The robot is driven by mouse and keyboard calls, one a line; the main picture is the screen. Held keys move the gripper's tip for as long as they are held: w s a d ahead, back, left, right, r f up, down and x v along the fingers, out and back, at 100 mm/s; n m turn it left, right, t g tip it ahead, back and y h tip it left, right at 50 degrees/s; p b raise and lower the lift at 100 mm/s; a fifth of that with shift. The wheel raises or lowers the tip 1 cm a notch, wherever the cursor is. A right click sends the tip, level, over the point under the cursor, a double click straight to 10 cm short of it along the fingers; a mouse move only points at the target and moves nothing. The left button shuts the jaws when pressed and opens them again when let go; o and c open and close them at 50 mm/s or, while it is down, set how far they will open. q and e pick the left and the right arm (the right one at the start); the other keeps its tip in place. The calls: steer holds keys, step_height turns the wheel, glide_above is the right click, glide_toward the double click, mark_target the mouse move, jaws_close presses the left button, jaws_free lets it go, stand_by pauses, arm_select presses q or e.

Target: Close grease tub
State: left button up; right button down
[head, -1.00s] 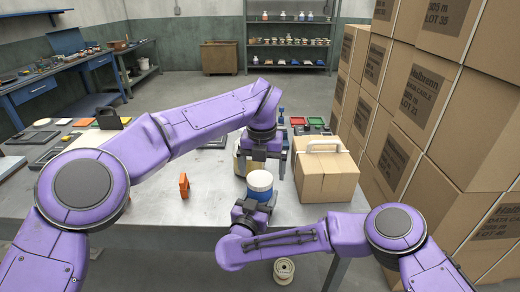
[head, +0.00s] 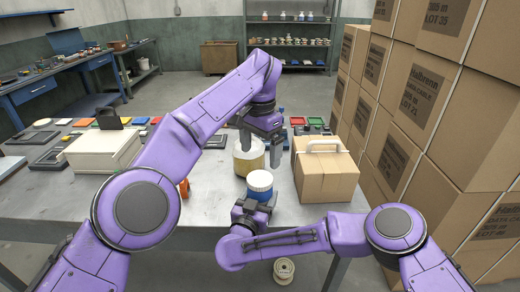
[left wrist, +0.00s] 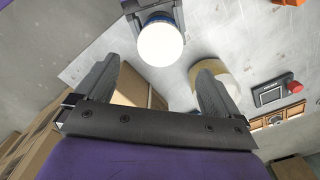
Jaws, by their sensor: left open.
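The grease tub (head: 260,190) is blue with a white lid (head: 260,179) on top. It stands upright in my right gripper (head: 253,208), which is shut on it at the front of the table. The lid looks level; I cannot tell whether it is tight. My left gripper (head: 261,151) is open and empty, pointing down just above and behind the tub, its fingers apart from the lid. In the left wrist view the round white lid (left wrist: 160,45) shows beyond the fingers, with blue tub and the dark right gripper at its upper edge.
A cream spool (head: 246,160) stands on the table behind the tub. A cardboard box (head: 325,172) with a white handle is to the right, stacked cartons (head: 440,110) beyond. A white box (head: 100,152) is at left. A small spool (head: 284,270) lies below the table edge.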

mark_target(260, 178)
arm_select(q)
step_height(260, 178, down, 8)
steer(key=shift+f, duration=0.1)
stand_by(0.5)
